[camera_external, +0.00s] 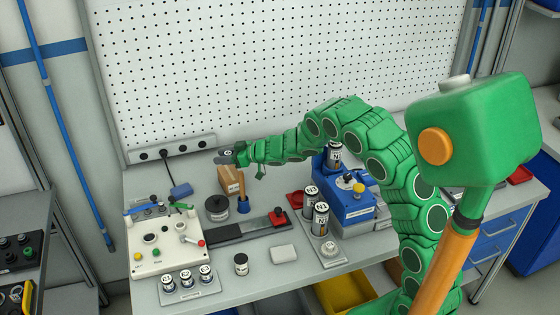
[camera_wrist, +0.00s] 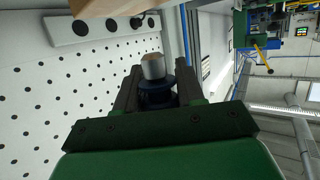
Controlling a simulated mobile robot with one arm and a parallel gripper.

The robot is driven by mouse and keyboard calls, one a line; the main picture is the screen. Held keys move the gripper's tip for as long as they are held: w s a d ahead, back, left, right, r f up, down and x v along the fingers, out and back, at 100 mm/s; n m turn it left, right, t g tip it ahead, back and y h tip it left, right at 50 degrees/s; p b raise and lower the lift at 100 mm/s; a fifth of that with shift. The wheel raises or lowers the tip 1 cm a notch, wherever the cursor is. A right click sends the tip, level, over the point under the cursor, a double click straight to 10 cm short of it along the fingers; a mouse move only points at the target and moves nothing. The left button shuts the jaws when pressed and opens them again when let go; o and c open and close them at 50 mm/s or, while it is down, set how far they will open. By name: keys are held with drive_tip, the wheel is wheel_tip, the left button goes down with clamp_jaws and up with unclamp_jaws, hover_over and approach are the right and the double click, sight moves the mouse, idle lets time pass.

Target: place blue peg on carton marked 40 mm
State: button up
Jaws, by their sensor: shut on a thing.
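My gripper (camera_external: 226,157) is at the back left of the bench, just above a brown carton (camera_external: 230,182). In the wrist view my gripper (camera_wrist: 158,78) has its two dark fingers closed on a dark blue piece with a silvery cylindrical end, which I take for the blue peg (camera_wrist: 157,88). The fingers hide part of it. A tan surface at the top edge of the wrist view, likely the carton (camera_wrist: 110,7), is close to the held peg. The carton's marking is too small to read, and I cannot tell whether the peg touches it.
A small blue cylinder (camera_external: 243,206) stands by the carton's front right. A black round pot (camera_external: 217,208), a white control box (camera_external: 165,247), a dark rail (camera_external: 238,231) and a blue machine (camera_external: 348,205) stand nearby. A pegboard wall (camera_external: 270,65) rises behind.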

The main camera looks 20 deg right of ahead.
sight(225, 171)
drive_tip(key=shift+w+f, duration=0.15)
drive_tip(key=shift+f, duration=1.6)
drive_tip(key=shift+f, duration=0.15)
drive_tip(key=o, duration=1.2)
drive_tip(key=shift+c, duration=0.2)
